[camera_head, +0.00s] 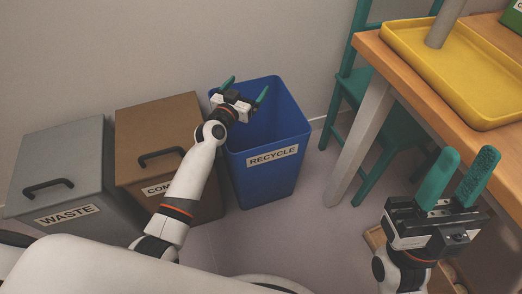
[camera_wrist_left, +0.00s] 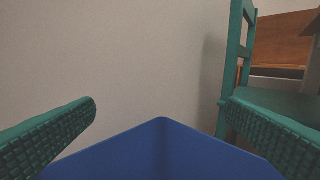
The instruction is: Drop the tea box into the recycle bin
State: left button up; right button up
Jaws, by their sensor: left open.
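The blue recycle bin (camera_head: 268,172) stands open on the floor, with a white RECYCLE label on its front. My left gripper (camera_head: 245,88) is over the bin's opening, its green fingers spread wide with nothing between them. In the left wrist view, the bin's rim (camera_wrist_left: 160,122) lies ahead between the fingers. No tea box can be made out in either view; the bin's floor is hidden. My right gripper (camera_head: 458,168) is near the wooden table, its fingers apart and empty.
A grey WASTE bin (camera_head: 85,150) and a brown compost bin (camera_head: 165,118), both lidded, stand left of the recycle bin. A wooden table (camera_head: 420,85) holds a yellow tray (camera_head: 470,85) and a partly cut-off green item (camera_head: 514,14). A teal chair (camera_head: 350,88) stands behind it.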

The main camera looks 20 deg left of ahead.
pick_arm(q)
jog(key=s+a+p, duration=0.1)
jog(key=s+p, duration=0.1)
jog(key=s, duration=0.7)
jog(key=shift+s+a, duration=0.15)
jog(key=shift+a, duration=0.25)
pick_arm(e)
jog(key=w+a+f+g+h, duration=0.1)
jog(key=w+f+g, duration=0.2)
jog(key=w+g, duration=0.3)
jog(key=shift+w+a+f+h, duration=0.2)
jog(key=shift+w+f+h, duration=0.1)
jog(key=shift+w, duration=0.55)
